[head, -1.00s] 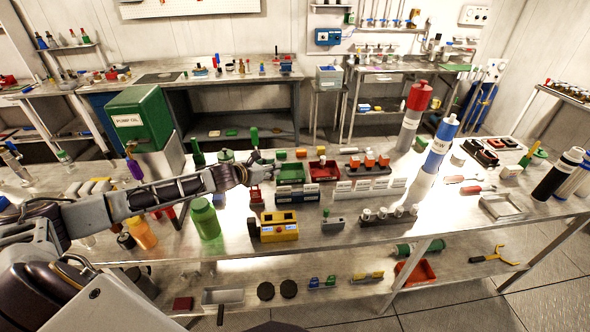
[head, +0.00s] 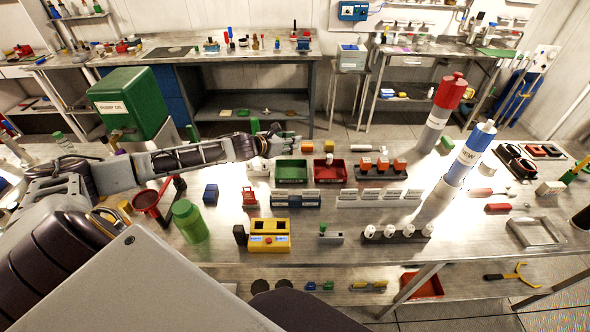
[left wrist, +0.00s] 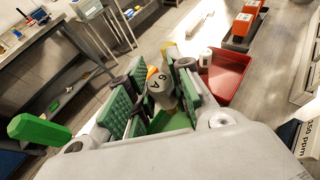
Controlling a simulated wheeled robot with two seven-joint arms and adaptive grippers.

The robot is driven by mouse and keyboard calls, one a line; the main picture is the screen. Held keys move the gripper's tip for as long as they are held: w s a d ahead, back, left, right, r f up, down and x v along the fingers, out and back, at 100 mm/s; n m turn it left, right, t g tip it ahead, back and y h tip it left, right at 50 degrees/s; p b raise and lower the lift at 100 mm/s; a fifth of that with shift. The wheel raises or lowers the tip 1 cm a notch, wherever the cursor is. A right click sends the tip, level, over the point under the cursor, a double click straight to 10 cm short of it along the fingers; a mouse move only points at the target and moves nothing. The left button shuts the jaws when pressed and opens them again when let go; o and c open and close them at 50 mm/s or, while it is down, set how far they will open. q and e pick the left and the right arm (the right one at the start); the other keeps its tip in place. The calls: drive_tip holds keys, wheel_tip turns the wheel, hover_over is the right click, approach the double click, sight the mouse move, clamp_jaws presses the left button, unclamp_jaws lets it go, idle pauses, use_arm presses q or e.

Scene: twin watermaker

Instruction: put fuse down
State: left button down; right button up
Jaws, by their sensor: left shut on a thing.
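My left gripper (head: 283,141) is above the back edge of the green tray (head: 291,181). In the left wrist view its green-padded fingers (left wrist: 152,85) are shut on a pale grey fuse (left wrist: 161,90) marked "6 A", with an orange and yellow part at its far end. Part of the green tray's floor (left wrist: 178,121) shows below the fuse. The fuse is hardly visible in the head view. Just right of the green tray is the red tray (head: 330,180), also in the left wrist view (left wrist: 230,76). A small white-capped piece (left wrist: 205,57) is in the red tray. My right gripper is not in view.
Right of the trays stand orange-topped blocks (head: 382,164) and white labelled holders (head: 380,195). A yellow device (head: 268,236) and a green bottle (head: 190,222) stand nearer the front edge.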

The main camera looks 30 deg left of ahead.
sight(291, 153)
use_arm(q)
drive_tip(key=shift+r, duration=0.1)
drive_tip(key=shift+f, duration=3)
drive_tip(key=shift+f, duration=0.1)
drive_tip(key=shift+f+p, duration=0.4)
drive_tip(key=shift+f, duration=1.55)
drive_tip(key=shift+f, duration=0.15)
drive_tip(key=c, duration=1.3)
unclamp_jaws()
drive_tip(key=shift+r, duration=0.2)
